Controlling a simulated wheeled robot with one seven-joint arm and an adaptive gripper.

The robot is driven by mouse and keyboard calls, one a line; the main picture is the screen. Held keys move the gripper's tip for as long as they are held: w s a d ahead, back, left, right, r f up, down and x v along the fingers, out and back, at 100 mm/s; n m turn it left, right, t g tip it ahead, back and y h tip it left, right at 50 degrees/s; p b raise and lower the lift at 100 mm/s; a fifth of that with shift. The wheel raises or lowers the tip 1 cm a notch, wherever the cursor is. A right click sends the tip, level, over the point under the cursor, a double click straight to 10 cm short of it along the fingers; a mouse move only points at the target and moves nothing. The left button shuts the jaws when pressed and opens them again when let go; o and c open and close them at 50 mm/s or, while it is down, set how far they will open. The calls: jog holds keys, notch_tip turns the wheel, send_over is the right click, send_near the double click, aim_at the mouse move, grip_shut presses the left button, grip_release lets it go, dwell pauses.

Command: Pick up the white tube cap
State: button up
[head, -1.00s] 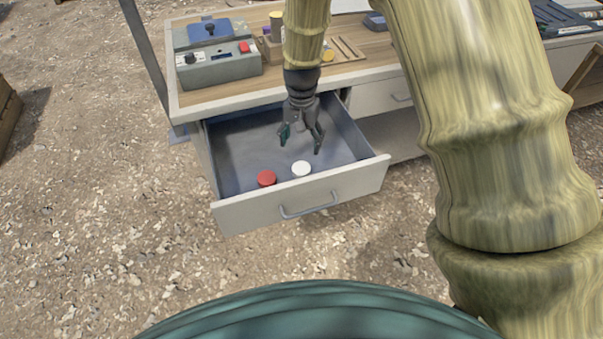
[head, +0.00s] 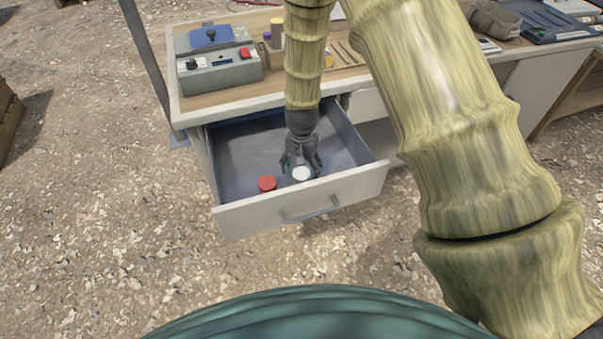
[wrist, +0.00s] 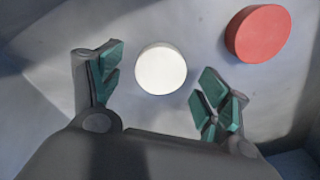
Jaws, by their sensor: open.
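The white tube cap (head: 301,174) is a small round disc on the floor of the open drawer (head: 300,213), near its front wall. It also shows in the wrist view (wrist: 161,69), between the two fingers and slightly beyond their tips. My gripper (head: 302,164) is inside the drawer, pointing down just behind the cap. In the wrist view my gripper (wrist: 159,82) is open, with one green-padded finger on each side of the cap. Clear space shows between the cap and both fingers, and nothing is held.
A red cap (head: 267,184) lies left of the white one in the drawer; it is at upper right in the wrist view (wrist: 258,33). The drawer walls surround the gripper. A control box (head: 216,64) and other items stand on the workbench (head: 240,98) above.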

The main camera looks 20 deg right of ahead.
jog(key=shift+f, duration=0.6)
jog(key=c, duration=0.8)
